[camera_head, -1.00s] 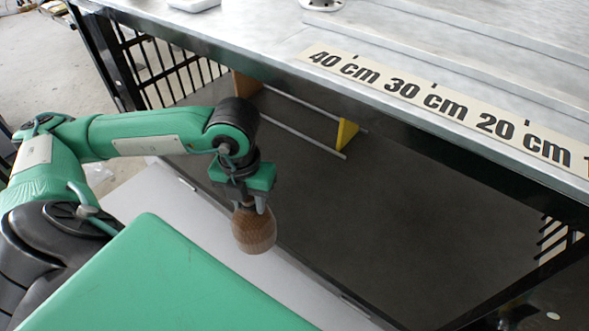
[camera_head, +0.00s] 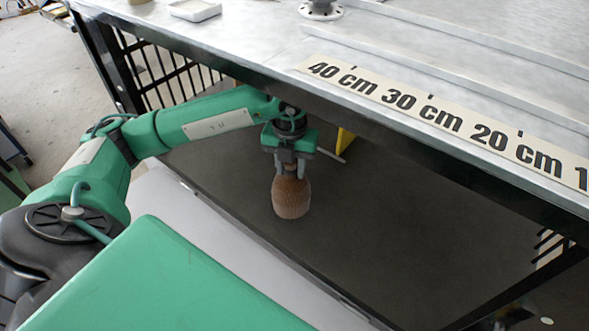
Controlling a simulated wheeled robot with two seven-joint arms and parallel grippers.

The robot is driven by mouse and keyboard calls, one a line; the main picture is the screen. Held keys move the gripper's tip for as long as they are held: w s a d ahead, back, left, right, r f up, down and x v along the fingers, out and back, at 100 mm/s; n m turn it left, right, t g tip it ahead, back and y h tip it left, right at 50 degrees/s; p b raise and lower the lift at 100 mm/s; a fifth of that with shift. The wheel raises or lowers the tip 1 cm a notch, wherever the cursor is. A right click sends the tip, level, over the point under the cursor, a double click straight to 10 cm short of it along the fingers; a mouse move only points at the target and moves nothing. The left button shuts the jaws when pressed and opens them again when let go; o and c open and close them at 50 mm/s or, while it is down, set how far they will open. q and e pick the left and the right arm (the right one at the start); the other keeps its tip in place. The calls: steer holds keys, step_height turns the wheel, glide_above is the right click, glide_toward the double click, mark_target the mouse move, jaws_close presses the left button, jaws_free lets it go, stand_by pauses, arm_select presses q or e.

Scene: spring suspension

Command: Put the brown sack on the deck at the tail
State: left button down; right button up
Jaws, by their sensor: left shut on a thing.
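The brown sack (camera_head: 291,198) hangs upright below my left gripper (camera_head: 291,170), which is shut on its narrow top. The sack is over the front-left part of the dark deck (camera_head: 400,240) under the metal table. I cannot tell whether its bottom touches the deck. My left arm covers part of the deck's back left. My right gripper is not in view.
The metal tabletop (camera_head: 440,60) with a centimetre scale (camera_head: 450,118) overhangs the deck. A yellow bracket (camera_head: 345,139) and a rail stand behind my left gripper. Black bars (camera_head: 165,75) close the left end. The deck's middle and right are clear.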

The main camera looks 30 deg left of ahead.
arm_select(q)
steer(key=shift+w, duration=0.75)
steer(key=shift+f, duration=1.85)
steer(key=c, duration=1)
jaws_free()
step_height(320, 180, up, 8)
steer(key=shift+f, duration=0.1)
